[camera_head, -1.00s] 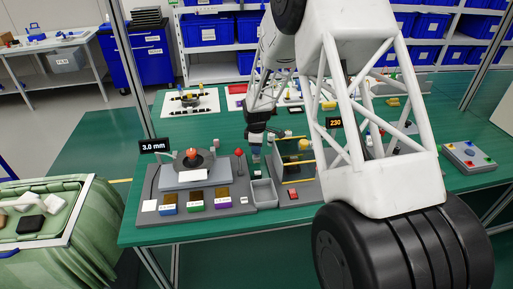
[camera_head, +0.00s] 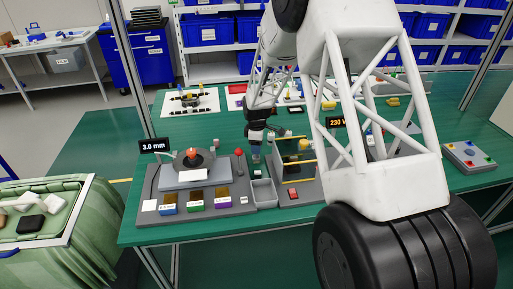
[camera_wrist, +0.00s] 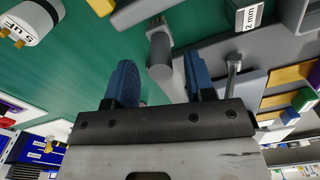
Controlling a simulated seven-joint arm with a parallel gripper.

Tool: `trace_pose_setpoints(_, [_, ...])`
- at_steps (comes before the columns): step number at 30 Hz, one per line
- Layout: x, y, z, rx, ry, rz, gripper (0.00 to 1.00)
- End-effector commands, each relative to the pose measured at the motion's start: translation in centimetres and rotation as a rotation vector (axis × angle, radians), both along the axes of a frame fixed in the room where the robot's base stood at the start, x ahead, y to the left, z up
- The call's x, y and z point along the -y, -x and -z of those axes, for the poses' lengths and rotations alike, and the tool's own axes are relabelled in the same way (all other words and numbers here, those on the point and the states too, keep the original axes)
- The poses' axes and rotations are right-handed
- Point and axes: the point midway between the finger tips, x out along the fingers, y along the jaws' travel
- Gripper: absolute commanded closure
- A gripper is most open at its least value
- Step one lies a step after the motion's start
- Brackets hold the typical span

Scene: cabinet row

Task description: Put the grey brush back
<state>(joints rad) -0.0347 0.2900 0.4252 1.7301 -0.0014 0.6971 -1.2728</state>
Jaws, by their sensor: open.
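My gripper (camera_head: 256,157) hangs over the bench between the left grey fixture and the right one in the head view. In the wrist view its two blue fingers (camera_wrist: 161,82) are apart. A grey piece with a squarish dark end (camera_wrist: 160,55) shows between and beyond the fingers, with a lighter grey length running down toward the jaw. I cannot tell whether it is the grey brush or part of a fixture, nor whether a finger touches it. No other grey brush can be made out in the head view.
The left fixture (camera_head: 148,207) carries a red-knobbed disc and coloured blocks, with a small grey bin (camera_head: 264,193) beside it. A metal post (camera_wrist: 233,72) stands close to the right finger. A white capacitor (camera_wrist: 30,23) lies at left. Green bench (camera_head: 215,125) is clear behind the left fixture.

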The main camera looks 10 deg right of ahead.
Motion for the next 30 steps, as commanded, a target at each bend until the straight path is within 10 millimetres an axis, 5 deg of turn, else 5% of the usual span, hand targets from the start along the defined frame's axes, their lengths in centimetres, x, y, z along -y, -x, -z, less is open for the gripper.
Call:
trace_pose_setpoints(18, [0.0,0.0,-9.0,0.002,0.0,0.0,0.51])
trace_pose_setpoints(30, [0.0,0.0,-11.0,0.001,0.0,0.0,0.51])
